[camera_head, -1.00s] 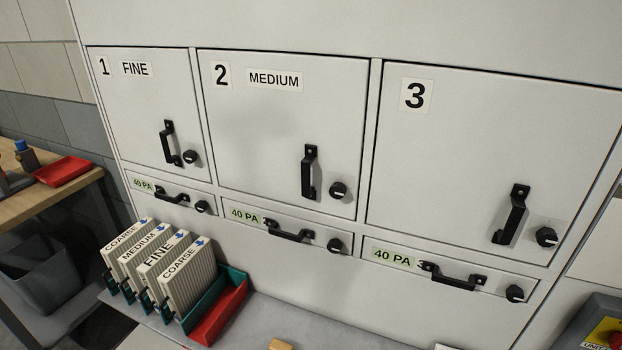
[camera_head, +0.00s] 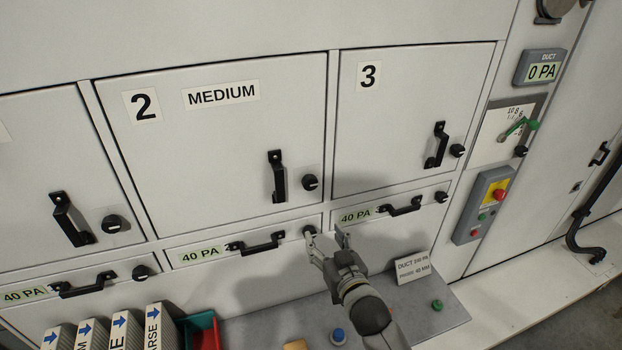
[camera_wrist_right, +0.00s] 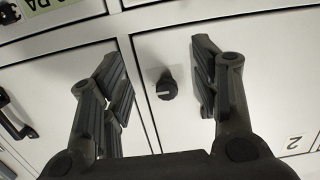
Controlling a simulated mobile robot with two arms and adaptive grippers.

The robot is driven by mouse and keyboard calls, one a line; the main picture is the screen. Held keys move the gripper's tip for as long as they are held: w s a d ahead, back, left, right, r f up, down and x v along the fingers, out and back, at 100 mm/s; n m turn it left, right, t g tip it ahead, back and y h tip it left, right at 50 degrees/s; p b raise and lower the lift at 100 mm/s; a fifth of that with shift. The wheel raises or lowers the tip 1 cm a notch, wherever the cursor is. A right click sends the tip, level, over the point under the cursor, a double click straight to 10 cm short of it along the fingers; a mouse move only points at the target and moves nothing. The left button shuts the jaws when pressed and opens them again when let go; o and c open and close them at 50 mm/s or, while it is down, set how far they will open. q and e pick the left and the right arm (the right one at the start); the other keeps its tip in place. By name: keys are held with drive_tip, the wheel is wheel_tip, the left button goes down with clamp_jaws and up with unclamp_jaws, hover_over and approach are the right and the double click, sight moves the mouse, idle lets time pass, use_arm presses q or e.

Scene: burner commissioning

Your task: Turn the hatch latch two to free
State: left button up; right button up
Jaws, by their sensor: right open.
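Hatch 2 (camera_head: 225,130), marked MEDIUM, is closed, with a black handle (camera_head: 277,176) near its lower right. Its latch, a round black knob (camera_head: 310,182), sits right of the handle. My right gripper (camera_head: 326,237) is open and empty, below that knob in the head view, with one fingertip overlapping a drawer knob. In the right wrist view the picture is upside down. There the latch knob (camera_wrist_right: 166,84) shows between the spread fingers (camera_wrist_right: 160,85), apart from both, with a pale mark on its face. My left gripper is out of view.
Hatch 3 (camera_head: 405,120) is closed at right. Drawers with black handles (camera_head: 255,246) run below the hatches. Labelled filters (camera_head: 125,330) and a red and teal tray (camera_head: 203,332) stand at lower left. A small sign (camera_head: 413,267) and buttons (camera_head: 437,305) sit on the shelf.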

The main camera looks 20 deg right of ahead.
drive_tip(key=t, duration=0.2)
approach(311, 185)
drive_tip(key=s, duration=0.1)
drive_tip(key=w+p, duration=0.1)
drive_tip(key=w, duration=0.3)
drive_tip(key=w+p, duration=0.1)
drive_tip(key=w, duration=0.3)
drive_tip(key=shift+w+r, duration=0.15)
drive_tip(key=shift+r, duration=0.1)
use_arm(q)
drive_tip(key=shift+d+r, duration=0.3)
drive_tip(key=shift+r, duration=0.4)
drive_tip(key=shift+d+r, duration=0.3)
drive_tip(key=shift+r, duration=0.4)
use_arm(e)
drive_tip(key=shift+w+a+f, duration=0.1)
drive_tip(key=shift+w, duration=0.9)
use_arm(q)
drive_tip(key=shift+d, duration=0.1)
use_arm(e)
drive_tip(key=c, duration=1)
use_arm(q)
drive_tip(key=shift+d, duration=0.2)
use_arm(e)
drive_tip(key=shift+c, duration=0.2)
